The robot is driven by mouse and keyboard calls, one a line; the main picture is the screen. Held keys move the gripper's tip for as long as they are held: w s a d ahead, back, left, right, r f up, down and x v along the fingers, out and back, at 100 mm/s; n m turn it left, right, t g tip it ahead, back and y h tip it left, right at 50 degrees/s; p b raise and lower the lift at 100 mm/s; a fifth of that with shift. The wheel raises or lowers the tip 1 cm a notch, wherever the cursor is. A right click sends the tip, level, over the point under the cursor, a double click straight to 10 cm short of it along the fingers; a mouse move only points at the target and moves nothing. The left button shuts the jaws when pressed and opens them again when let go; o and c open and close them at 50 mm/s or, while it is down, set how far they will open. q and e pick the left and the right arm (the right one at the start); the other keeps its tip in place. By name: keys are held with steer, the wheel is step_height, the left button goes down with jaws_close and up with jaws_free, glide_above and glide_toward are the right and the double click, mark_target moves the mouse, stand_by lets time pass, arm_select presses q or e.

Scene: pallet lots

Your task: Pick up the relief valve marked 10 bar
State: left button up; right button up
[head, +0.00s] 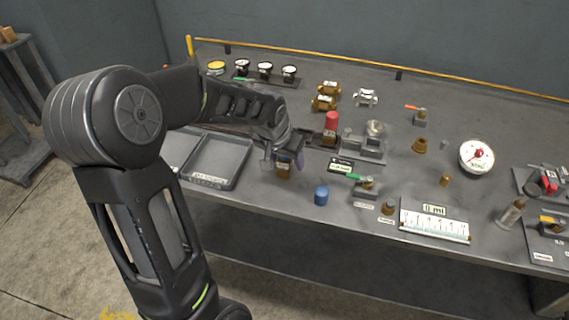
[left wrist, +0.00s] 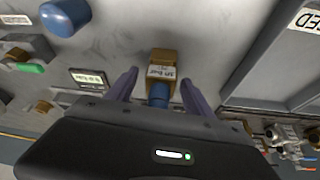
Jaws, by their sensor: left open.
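A brass relief valve (head: 284,170) with a blue cap stands near the front of the bench, partly hidden by my left gripper (head: 279,158). In the left wrist view the valve body (left wrist: 163,58) carries a pale label whose small print I cannot read for certain. Its blue cap (left wrist: 158,95) lies between the fingers. My left gripper (left wrist: 159,80) is open, with one finger on each side of the valve and gaps showing. Another brass valve with a red cap (head: 331,122) stands behind and to the right. My right gripper is not in view.
A grey tray (head: 246,153) lies left of the valve. A loose blue cap (head: 321,196) stands to its right, near the front edge.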

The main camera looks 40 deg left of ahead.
arm_select(q)
steer(key=shift+c, duration=0.4)
jaws_close()
stand_by(0.4)
stand_by(0.4)
